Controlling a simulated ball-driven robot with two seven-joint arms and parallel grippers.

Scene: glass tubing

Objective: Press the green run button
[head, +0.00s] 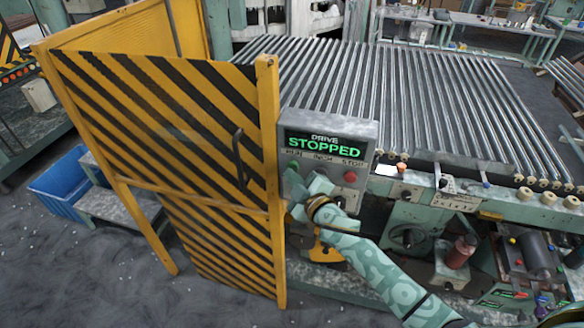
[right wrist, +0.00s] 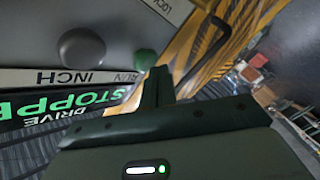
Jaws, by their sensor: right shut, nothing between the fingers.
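The grey control panel (head: 368,133) reads "DRIVE STOPPED" in green letters, with RUN, INCH and STOP labels below. The green run button (head: 293,166) is at its left, partly hidden by my right gripper (head: 292,186) in the head view. The right wrist view shows the green button (right wrist: 146,60) beside the tips of my shut, empty right gripper (right wrist: 160,72). The fingertips look very close to it; I cannot tell whether they touch. The grey inch button (right wrist: 82,48) is beside it, and the red stop button (head: 350,176) is at the panel's right. My left gripper is not in view.
A yellow and black striped guard door (head: 165,105) with a dark handle (head: 239,160) stands just left of the panel. Rows of glass tubes (head: 410,95) lie on the machine behind. A blue bin (head: 57,187) is on the floor at left.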

